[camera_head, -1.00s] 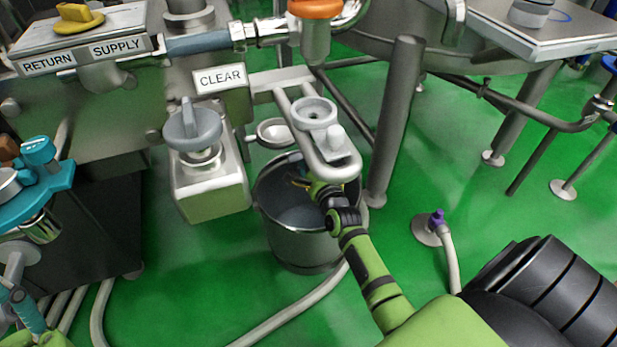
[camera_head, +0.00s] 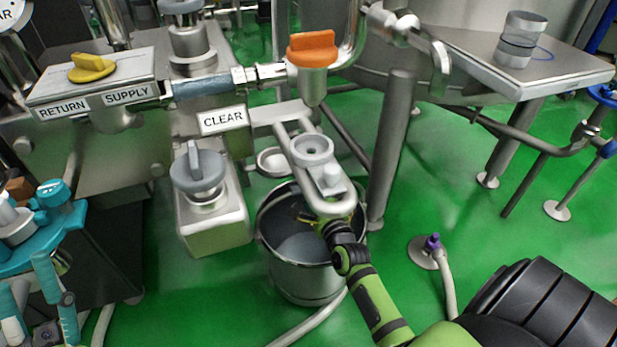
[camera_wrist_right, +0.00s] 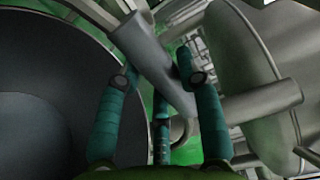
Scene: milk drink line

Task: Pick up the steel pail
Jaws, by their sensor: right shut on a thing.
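The steel pail (camera_head: 305,280) stands on the green floor under a grey bracket, open side up, with a dark inside. In the right wrist view its dark round inside (camera_wrist_right: 50,110) fills the left. My right gripper (camera_head: 325,220) is at the pail's right rim, beneath the bracket, and its tips are partly hidden in the head view.
The grey bracket (camera_head: 318,175) hangs close over the pail and my right gripper. A steel post (camera_head: 390,150) stands just right of the pail. A grey-knobbed valve box (camera_head: 212,220) is at its left. A pale hose (camera_head: 310,322) lies in front. A purple-capped floor fitting (camera_head: 428,248) is to the right.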

